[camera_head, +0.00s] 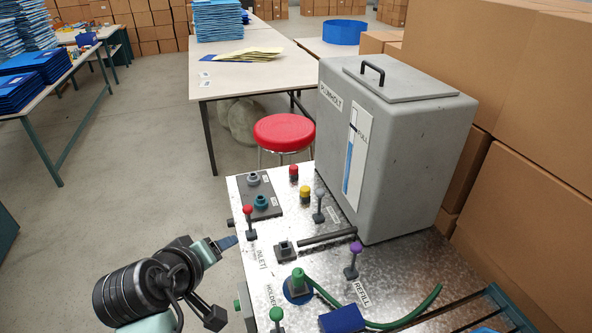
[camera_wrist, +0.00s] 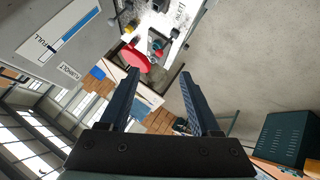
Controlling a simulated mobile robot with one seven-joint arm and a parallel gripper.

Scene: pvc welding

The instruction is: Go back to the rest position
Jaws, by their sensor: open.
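My gripper (camera_head: 226,243) is at the left edge of the metal-topped bench (camera_head: 330,270) in the head view, close to the red-knobbed lever (camera_head: 248,212) by the INLET label. In the wrist view my gripper (camera_wrist: 158,95) shows two dark fingers spread apart with nothing between them. It is open and empty. Whether a finger touches the bench edge or lever I cannot tell.
A grey tank (camera_head: 410,140) with a level gauge stands on the bench. Levers with purple (camera_head: 352,258) and green (camera_head: 276,318) knobs, a green hose (camera_head: 400,318) and a blue block (camera_head: 342,320) are nearby. A red stool (camera_head: 284,132) stands behind. Floor at left (camera_head: 140,190) is clear.

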